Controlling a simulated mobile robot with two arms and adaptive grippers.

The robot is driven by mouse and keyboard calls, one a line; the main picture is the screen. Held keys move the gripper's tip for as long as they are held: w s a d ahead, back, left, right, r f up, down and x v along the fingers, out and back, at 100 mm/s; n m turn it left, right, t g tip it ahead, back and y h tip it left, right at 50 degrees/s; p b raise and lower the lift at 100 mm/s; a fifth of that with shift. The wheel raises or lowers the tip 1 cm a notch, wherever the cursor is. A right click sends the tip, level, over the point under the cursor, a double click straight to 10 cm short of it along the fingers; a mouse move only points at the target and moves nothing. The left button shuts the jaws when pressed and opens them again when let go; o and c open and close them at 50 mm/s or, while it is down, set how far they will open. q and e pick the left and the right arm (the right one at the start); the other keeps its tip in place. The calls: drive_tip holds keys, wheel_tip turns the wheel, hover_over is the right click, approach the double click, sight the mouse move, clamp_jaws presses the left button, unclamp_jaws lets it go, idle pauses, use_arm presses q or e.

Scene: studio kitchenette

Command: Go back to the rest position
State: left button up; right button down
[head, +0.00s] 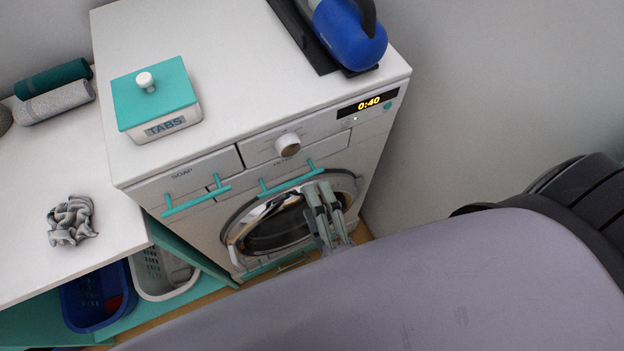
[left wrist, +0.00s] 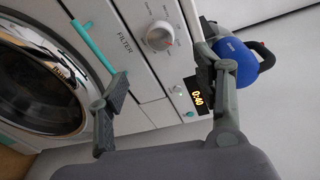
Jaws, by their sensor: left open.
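My left gripper (head: 322,190) is in front of the washing machine (head: 225,195), near the right side of its round door (head: 275,225). Its two fingers stand apart with nothing between them. In the left wrist view the open fingers (left wrist: 162,65) frame the filter dial and the lit display. I cannot tell whether the fingers touch the machine's front. My right gripper is in neither view.
The machine carries a teal-lidded TABS box (head: 160,115) and a blue appliance (head: 350,32). At left, a counter (head: 25,180) holds a crumpled grey cloth (head: 72,221) and rolled towels (head: 55,102). Blue (head: 95,300) and white (head: 160,275) baskets stand below.

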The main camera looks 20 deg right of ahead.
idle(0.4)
use_arm(q)
drive_tip(key=s+a+f+n+g, duration=0.1)
drive_tip(key=a+f+g, duration=0.2)
drive_tip(key=f, duration=0.9)
drive_tip(key=a+f+g, duration=0.3)
drive_tip(key=a+f, duration=0.1)
drive_tip(key=f, duration=0.7)
drive_tip(key=s+a+f+n+g, duration=0.1)
drive_tip(key=a+f+g, duration=0.2)
drive_tip(key=f, duration=0.9)
drive_tip(key=s+a+f+n+g, duration=0.3)
drive_tip(key=s+a+f+n, duration=0.5)
drive_tip(key=a, duration=0.4)
drive_tip(key=s+a+f+n+g+y, duration=0.1)
drive_tip(key=s+a+f+n+g, duration=0.2)
drive_tip(key=s+a+f+n, duration=0.5)
drive_tip(key=s+a+f, duration=0.1)
drive_tip(key=a+f, duration=0.2)
drive_tip(key=a, duration=0.1)
drive_tip(key=shift+a+n+g+b, duration=0.25)
drive_tip(key=shift+n+g+b, duration=0.05)
drive_tip(key=shift+g+b, duration=0.1)
drive_tip(key=shift+s+d+f, duration=0.1)
